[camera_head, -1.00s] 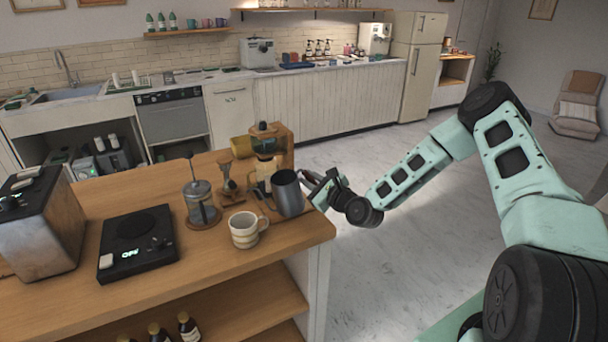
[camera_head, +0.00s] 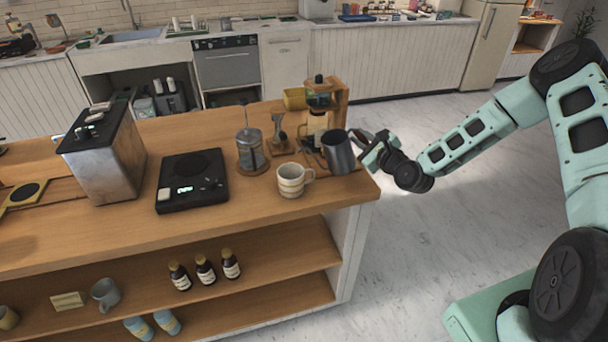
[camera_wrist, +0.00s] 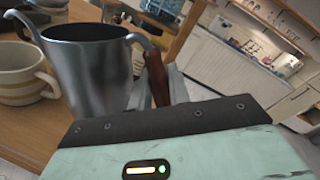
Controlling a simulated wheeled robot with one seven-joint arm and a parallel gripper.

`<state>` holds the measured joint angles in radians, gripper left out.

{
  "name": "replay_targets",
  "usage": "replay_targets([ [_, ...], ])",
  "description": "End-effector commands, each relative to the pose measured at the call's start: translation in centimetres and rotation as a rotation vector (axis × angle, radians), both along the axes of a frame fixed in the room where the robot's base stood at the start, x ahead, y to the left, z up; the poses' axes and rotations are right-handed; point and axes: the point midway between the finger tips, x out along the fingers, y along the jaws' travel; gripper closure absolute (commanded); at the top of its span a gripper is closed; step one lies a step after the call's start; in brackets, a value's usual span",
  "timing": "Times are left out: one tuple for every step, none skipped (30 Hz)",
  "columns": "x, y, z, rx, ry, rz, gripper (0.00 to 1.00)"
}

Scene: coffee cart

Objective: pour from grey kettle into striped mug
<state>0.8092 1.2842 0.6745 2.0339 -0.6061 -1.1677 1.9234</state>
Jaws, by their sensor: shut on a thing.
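The grey kettle (camera_head: 338,155) is at the right end of the wooden counter, just right of and behind the striped mug (camera_head: 291,180). My gripper (camera_head: 370,150) is on its right side. In the wrist view the kettle (camera_wrist: 90,75) fills the left middle, its spout on the left, towards the mug (camera_wrist: 22,78). My gripper (camera_wrist: 160,90) is shut on the kettle's brown handle. The kettle looks close to upright, and I cannot tell whether its base touches the counter. The mug is cream with tan bands and stands upright. The inside of the kettle is hidden.
A French press (camera_head: 251,150) stands behind and left of the mug. A wooden coffee stand (camera_head: 341,95) is behind the kettle. A black scale (camera_head: 192,182) and a metal box-shaped machine (camera_head: 105,160) are further left. The counter in front of the mug is clear.

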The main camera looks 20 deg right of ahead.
Motion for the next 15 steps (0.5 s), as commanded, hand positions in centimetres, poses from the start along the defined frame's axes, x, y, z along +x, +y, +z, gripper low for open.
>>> replay_targets([
  [0.04,0.01,0.12,0.001,-0.003,0.0,1.0],
  [0.04,0.01,0.12,0.001,-0.003,0.0,1.0],
  [0.04,0.01,0.12,0.001,-0.003,0.0,1.0],
  [0.04,0.01,0.12,0.001,-0.003,0.0,1.0],
  [0.04,0.01,0.12,0.001,-0.003,0.0,1.0],
  [0.04,0.02,0.14,0.001,-0.003,0.0,1.0],
  [0.04,0.02,0.18,0.0,-0.003,0.0,1.0],
  [0.04,0.03,0.24,-0.003,-0.003,0.001,1.0],
  [0.04,0.04,0.35,-0.006,-0.003,0.0,1.0],
  [0.03,0.04,0.45,-0.01,-0.003,0.0,1.0],
  [0.02,0.06,0.57,-0.015,-0.003,0.0,1.0],
  [0.02,0.07,0.74,-0.021,-0.003,0.001,1.0],
  [0.02,0.08,0.87,-0.026,-0.003,0.0,1.0],
  [0.01,0.1,0.97,-0.031,-0.004,0.0,1.0],
  [0.01,0.11,1.09,-0.037,-0.003,0.001,1.0],
])
